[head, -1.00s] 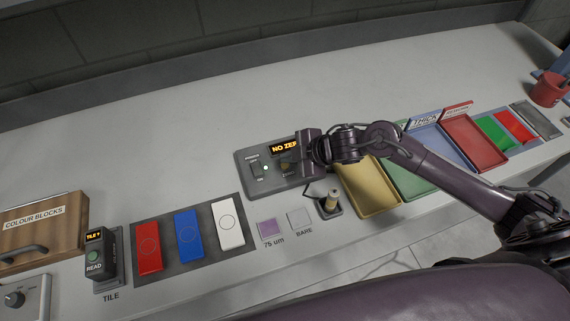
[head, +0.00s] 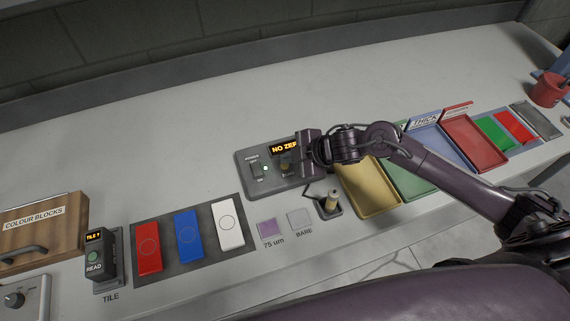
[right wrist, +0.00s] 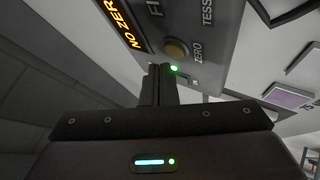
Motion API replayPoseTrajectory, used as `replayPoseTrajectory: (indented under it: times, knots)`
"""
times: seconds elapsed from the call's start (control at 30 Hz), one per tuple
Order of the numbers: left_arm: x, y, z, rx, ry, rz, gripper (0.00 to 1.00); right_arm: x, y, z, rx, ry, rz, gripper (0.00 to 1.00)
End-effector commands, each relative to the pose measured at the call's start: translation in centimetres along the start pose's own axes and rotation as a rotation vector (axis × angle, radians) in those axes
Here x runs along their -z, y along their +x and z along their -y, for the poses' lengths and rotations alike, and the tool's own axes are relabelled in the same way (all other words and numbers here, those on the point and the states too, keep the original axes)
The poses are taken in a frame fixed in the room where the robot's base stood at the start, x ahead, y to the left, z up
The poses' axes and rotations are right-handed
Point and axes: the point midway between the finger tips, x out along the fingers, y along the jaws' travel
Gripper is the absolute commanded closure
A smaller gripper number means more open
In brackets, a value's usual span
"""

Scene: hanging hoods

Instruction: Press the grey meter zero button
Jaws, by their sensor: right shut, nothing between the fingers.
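The meter (head: 247,183) is a dark grey box on the bench, with an orange display (head: 284,148) whose visible letters read "NO ZER". In the right wrist view, the round, dull tan-grey zero button (right wrist: 176,49) sits on the meter's face beside the word "ZERO". My right gripper (right wrist: 160,72) is shut and empty, with its fingertips close to the button; I cannot tell whether they touch it. In the head view, my right gripper (head: 290,166) covers the meter's right end and most of the button area. My left gripper is not in view.
Left of the meter lie red, blue and white blocks (head: 188,238) on a dark mat and a tile reader (head: 94,256). A small probe stand (head: 331,203) is below my right gripper. Coloured trays (head: 372,193) lie right. The bench behind is clear.

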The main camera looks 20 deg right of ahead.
Motion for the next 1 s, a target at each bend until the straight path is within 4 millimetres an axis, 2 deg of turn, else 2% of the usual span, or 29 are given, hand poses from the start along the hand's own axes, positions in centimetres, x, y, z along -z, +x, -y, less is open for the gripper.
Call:
replayPoseTrajectory:
  times: [1.0]
  knots:
    - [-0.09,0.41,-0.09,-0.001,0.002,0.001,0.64,-0.42,0.58,0.44,0.0,0.0,0.0,1.0]
